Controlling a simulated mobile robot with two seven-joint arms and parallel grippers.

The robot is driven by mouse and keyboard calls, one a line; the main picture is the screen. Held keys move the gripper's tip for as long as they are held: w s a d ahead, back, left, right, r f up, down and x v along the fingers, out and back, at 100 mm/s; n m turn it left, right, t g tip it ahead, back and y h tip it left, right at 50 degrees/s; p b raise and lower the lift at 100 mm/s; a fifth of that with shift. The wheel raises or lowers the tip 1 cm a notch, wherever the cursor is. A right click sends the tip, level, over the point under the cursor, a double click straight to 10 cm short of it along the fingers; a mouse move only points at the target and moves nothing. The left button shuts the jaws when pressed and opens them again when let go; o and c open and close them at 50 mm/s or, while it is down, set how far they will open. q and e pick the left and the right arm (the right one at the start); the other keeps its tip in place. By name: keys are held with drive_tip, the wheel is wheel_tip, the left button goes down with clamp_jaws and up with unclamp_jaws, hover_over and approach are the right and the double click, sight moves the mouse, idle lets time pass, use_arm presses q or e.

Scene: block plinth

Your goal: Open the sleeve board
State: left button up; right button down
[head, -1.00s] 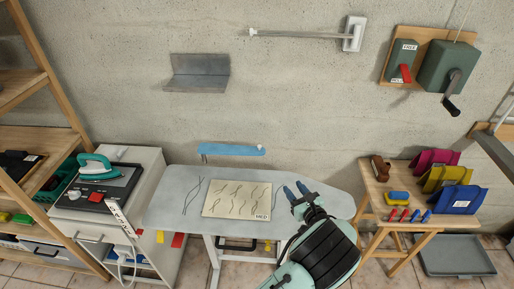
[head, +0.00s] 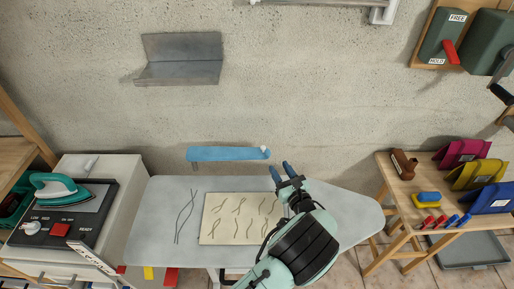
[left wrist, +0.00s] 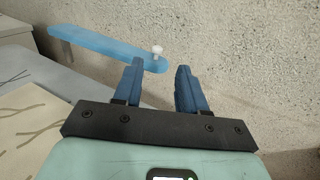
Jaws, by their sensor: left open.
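The sleeve board (head: 228,154) is a long, narrow blue board with a small white knob (head: 264,149) near its right end. It lies along the wall behind the grey ironing board (head: 160,215). In the left wrist view the sleeve board (left wrist: 100,45) and its knob (left wrist: 157,49) are just beyond my fingertips. My left gripper (head: 284,170) is open and empty, its blue fingers apart, a little right of and nearer than the knob. No contact with the knob shows. My right gripper is not in view.
A cream sheet with dark wavy lines (head: 240,218) lies on the ironing board, left of my arm. A teal iron (head: 55,187) stands on the cabinet at left. A wooden table (head: 388,195) with coloured pouches stands at right. A metal wall shelf (head: 182,70) is above.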

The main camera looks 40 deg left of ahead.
sight(264, 149)
use_arm(q)
drive_tip(key=shift+a+f+b, duration=0.2)
drive_tip(key=shift+f+b, duration=0.05)
drive_tip(key=shift+f, duration=0.3)
drive_tip(key=shift+a+f+b, duration=0.2)
drive_tip(key=shift+f, duration=0.3)
drive_tip(key=x, duration=1.3)
drive_tip(key=shift+w+r, duration=0.1)
drive_tip(key=shift+w, duration=0.1)
clamp_jaws()
